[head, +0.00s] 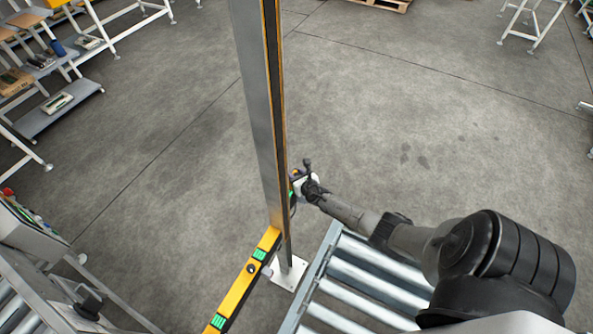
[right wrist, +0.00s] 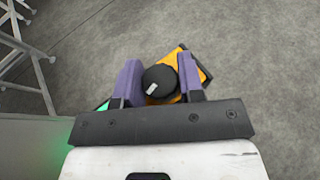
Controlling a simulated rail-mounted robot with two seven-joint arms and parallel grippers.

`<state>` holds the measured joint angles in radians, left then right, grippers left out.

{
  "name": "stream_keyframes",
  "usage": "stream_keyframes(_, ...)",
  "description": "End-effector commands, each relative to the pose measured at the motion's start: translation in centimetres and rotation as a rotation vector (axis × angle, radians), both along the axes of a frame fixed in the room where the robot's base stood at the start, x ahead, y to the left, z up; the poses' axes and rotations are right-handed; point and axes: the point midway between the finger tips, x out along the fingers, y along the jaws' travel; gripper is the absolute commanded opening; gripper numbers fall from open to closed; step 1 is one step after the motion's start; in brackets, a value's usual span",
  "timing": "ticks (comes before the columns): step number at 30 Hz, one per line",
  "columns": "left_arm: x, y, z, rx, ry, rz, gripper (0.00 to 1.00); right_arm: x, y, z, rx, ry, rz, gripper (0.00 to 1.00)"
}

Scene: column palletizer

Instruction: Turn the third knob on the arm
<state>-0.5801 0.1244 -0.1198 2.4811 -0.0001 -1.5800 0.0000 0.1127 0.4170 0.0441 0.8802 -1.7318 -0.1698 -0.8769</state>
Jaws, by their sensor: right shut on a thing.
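A yellow arm (head: 246,282) with green-lit panels and a dark knob (head: 251,268) reaches from the tall grey column (head: 262,120) to the bottom edge of the head view. My right gripper (head: 298,183) is just right of the column, partly hidden by it. In the right wrist view, its purple fingers (right wrist: 160,82) are on both sides of a round black knob (right wrist: 160,80) with a white mark, and are shut on it. The knob sits on a tilted yellow piece (right wrist: 183,62). I cannot tell which knob in the row this is. My left gripper is out of view.
A roller conveyor (head: 352,285) lies below my right arm, beside the white column base plate (head: 291,274). A control panel stand (head: 30,240) is at the lower left. Shelving (head: 60,115) stands upper left. The concrete floor between is clear.

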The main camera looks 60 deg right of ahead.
Motion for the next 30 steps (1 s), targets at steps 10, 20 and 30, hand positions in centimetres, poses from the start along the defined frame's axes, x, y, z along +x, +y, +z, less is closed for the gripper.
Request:
stream_keyframes(10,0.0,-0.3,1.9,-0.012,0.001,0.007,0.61,0.1,0.0,0.1,0.0,-0.001,-0.134,0.12)
stream_keyframes(20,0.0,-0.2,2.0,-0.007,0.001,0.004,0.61,0.1,0.0,0.0,0.0,-0.002,-0.16,0.12)
stream_keyframes(30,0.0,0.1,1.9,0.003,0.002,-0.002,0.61,0.0,0.0,0.0,0.001,-0.002,-0.159,0.45)
